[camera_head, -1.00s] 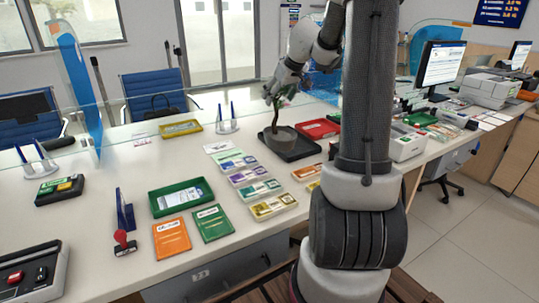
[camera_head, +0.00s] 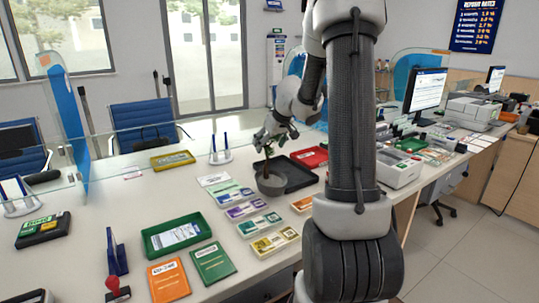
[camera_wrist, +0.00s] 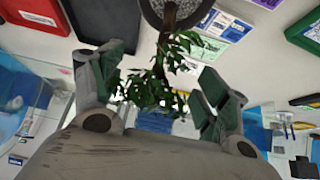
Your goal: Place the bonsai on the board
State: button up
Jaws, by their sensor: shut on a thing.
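The bonsai (camera_head: 271,182) has a grey round pot, a brown trunk and green leaves. My gripper (camera_head: 267,147) is above the pot, shut on the plant's upper part. In the wrist view, the bonsai's leaves (camera_wrist: 150,92) lie between the fingers of my gripper (camera_wrist: 163,78), and its pot (camera_wrist: 176,12) is cut off by the top edge. The pot overlaps the left side of the black tray (camera_head: 298,182) in the head view. I cannot tell whether the pot touches the counter or hangs just above it. I cannot make out a separate board.
A red tray (camera_head: 309,156) lies behind the black tray. A green tray (camera_head: 152,247) and a yellow tray (camera_head: 173,159) lie to the left. A pen stand (camera_head: 220,157) stands behind-left.

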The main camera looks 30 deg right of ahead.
jog(key=shift+f, duration=1.75)
jog(key=shift+f, duration=0.15)
jog(key=o, duration=2)
